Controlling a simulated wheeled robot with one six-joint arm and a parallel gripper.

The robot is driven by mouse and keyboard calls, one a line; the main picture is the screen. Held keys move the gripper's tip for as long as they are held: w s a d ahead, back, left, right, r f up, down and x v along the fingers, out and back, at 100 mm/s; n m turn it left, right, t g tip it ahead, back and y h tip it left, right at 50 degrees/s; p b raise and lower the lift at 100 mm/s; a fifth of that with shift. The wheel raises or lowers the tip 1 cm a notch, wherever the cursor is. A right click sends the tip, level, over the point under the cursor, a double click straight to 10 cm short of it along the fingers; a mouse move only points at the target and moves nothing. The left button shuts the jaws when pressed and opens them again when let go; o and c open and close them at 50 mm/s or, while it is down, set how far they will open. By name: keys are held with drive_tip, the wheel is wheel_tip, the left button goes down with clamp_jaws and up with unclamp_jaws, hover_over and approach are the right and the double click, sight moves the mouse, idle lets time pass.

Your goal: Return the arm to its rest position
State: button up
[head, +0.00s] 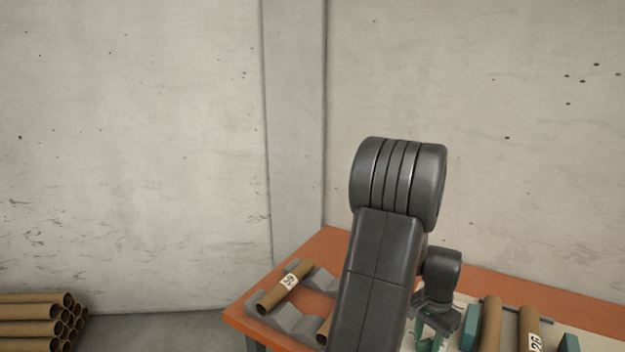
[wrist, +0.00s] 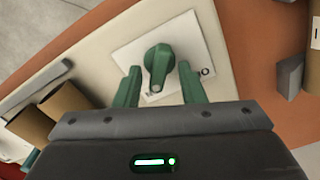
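My dark arm rises in the middle of the head view and bends down on the right to my gripper (head: 432,338), low over the orange table (head: 590,312). In the wrist view my gripper (wrist: 157,72) has its two green fingers spread apart, with a gap between them. A green knob or lever (wrist: 158,58) on a white label (wrist: 205,38) shows between and beyond the fingertips. No contact with it is visible, and I cannot tell the height gap. My gripper holds nothing that I can see.
A numbered cardboard tube (head: 285,288) lies on a grey cradle (head: 322,280) at the table's left. Stacked tubes (head: 35,312) are at far left. A concrete wall (head: 480,100) is behind.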

drive_tip(key=n+p, duration=0.1)
drive_tip(key=n, duration=0.4)
idle(0.3)
drive_tip(key=shift+a, duration=0.15)
